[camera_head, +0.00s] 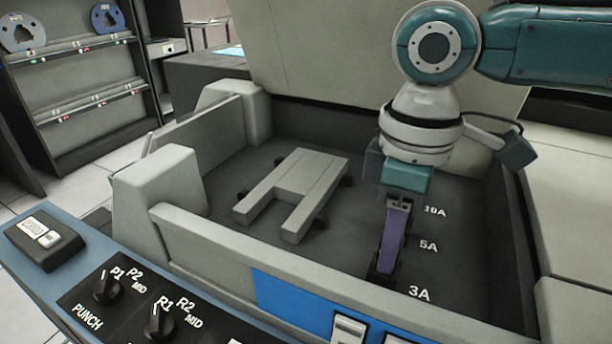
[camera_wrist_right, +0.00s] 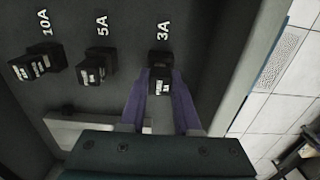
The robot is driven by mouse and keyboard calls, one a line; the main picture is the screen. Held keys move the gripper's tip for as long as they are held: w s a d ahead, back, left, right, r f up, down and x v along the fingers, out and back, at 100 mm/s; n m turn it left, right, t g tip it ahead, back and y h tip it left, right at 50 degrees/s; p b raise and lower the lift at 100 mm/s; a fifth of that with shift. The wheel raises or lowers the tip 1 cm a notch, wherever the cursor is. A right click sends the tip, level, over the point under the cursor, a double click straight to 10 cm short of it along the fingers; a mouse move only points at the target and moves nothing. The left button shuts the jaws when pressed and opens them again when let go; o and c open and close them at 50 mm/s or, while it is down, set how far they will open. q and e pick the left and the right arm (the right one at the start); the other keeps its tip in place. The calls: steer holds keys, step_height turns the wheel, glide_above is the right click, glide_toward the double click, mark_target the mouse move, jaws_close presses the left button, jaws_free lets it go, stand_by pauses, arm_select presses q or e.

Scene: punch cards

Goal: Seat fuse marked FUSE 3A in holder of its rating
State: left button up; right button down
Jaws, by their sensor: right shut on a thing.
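My right gripper (camera_wrist_right: 161,95) reaches down into the dark bay and is shut on a black fuse (camera_wrist_right: 161,86) with a white label, held between its two purple fingers. The label's print is too small to read. The fuse is right beside the black holder (camera_wrist_right: 158,58) under the 3A marking; I cannot tell whether it touches or sits in it. The right gripper also shows in the head view (camera_head: 385,264), its fingers at the 3A end of the row and hiding the fuse. My left gripper is not in view.
Black blocks with white labels stand at the 5A (camera_wrist_right: 92,75) and 10A (camera_wrist_right: 25,68) markings. A grey fork-shaped block (camera_head: 300,180) lies left in the bay. The bay's front wall (camera_head: 230,250) is close to the fingers. A blue control panel (camera_head: 70,275) with knobs runs in front.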

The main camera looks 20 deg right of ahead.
steer(key=shift+f, duration=0.3)
steer(key=c, duration=0.5)
jaws_free()
steer(key=shift+c, duration=0.2)
steer(key=shift+r, duration=0.1)
steer(key=shift+r, duration=0.4)
step_height(320, 180, up, 9)
steer(key=shift+p, duration=1.15)
